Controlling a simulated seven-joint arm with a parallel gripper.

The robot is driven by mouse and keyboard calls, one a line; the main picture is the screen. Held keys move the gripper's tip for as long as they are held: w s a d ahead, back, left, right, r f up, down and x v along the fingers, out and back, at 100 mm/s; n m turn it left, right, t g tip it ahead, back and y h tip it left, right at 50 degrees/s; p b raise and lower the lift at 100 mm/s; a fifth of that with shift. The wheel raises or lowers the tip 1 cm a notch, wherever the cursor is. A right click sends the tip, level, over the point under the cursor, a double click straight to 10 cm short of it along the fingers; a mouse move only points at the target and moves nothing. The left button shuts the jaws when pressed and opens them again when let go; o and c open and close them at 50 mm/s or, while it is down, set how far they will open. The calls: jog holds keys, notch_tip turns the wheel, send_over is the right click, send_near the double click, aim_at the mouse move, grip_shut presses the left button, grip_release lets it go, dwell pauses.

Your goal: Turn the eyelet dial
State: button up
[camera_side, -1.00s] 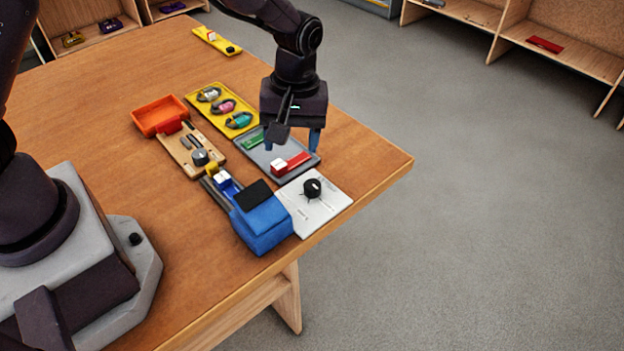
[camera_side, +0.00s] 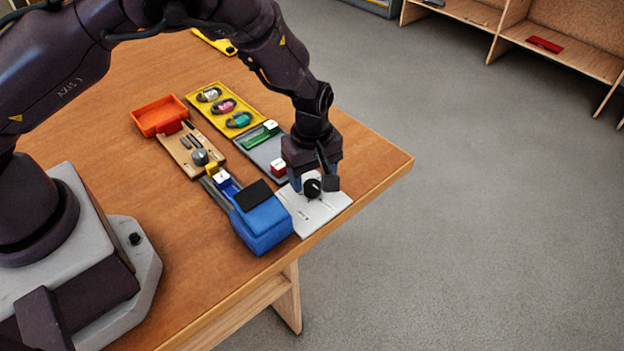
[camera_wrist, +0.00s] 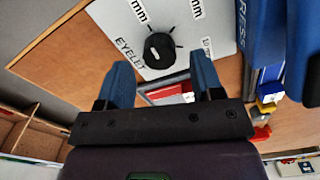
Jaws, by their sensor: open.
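The eyelet dial (camera_side: 312,188) is a round black knob with a white pointer line on a white plate (camera_side: 320,212). The wrist view shows the same dial (camera_wrist: 159,50), with "EYELET" and "mm" marks printed on the plate (camera_wrist: 105,22) around it. My gripper (camera_side: 314,184) is over the plate in the side view, close to the dial and partly in front of it. In the wrist view the two blue fingers of my gripper (camera_wrist: 161,75) are spread wide, with the dial just beyond and between their tips. I cannot tell whether the fingers touch the dial.
A blue press (camera_side: 262,218) stands just left of the plate. A grey tray (camera_side: 268,152) with red and green pieces lies behind it. A yellow tray (camera_side: 250,104), a wooden board (camera_side: 180,153) and an orange bin (camera_side: 158,113) are farther left. The table's right edge is near.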

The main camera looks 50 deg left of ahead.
jog(key=shift+f, duration=1.1)
jog(key=c, duration=0.9)
jog(key=shift+m, duration=0.4)
jog(key=m, duration=0.5)
jog(key=shift+r, duration=0.1)
jog(key=m, duration=0.5)
jog(key=shift+m, duration=0.4)
